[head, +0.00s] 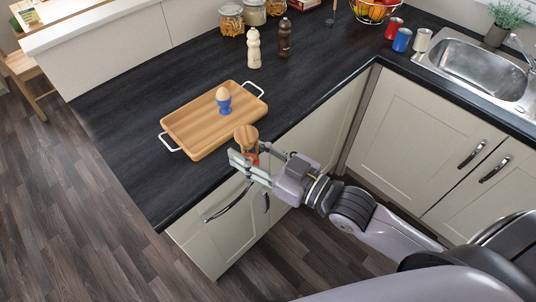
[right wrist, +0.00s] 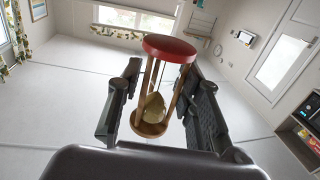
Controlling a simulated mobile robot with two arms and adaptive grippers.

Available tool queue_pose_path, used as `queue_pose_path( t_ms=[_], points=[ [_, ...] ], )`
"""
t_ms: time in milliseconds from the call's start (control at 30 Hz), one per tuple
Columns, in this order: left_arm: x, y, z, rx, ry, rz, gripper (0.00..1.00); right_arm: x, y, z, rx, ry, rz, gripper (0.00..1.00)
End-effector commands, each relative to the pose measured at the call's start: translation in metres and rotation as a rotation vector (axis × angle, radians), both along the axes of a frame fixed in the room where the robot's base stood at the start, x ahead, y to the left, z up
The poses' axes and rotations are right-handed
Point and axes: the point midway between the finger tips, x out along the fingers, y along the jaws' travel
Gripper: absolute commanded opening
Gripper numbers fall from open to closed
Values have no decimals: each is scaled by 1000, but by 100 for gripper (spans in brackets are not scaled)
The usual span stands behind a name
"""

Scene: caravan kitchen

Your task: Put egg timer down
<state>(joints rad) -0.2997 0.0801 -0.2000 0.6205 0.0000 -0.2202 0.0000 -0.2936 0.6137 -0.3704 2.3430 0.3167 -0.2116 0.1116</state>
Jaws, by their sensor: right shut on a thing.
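The egg timer (head: 246,134) is a sand timer with wooden posts. One end is wooden and the other red. My right gripper (head: 256,163) is shut on it. In the head view its wooden end is up, and a little red shows below between the fingers. It is over or just in front of the counter's front edge, near the board's right corner. I cannot tell whether it touches the counter. In the right wrist view the timer (right wrist: 154,90) stands between both fingers (right wrist: 165,100), with its red end toward the picture's top. My left gripper is not in view.
A wooden board (head: 185,125) with white handles bears an egg (head: 222,94) in a blue cup (head: 224,106). Two mills (head: 254,48), jars (head: 231,20) and a fruit basket (head: 375,8) stand behind. Cans (head: 402,40) stand near the sink (head: 475,68). The dark counter (head: 320,70) right of the board is clear.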

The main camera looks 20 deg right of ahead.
Motion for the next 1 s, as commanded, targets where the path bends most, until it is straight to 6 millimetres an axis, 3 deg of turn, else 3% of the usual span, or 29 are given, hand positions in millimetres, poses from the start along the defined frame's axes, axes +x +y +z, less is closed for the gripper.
queue_pose_path(
  t_ms=[500, 1000],
  points=[
    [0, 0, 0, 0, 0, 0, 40, 20, 42, 14, -2, -8, 266, 4],
    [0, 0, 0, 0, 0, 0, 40, 30, 66, 21, 2, -7, 419, 4]
  ],
)
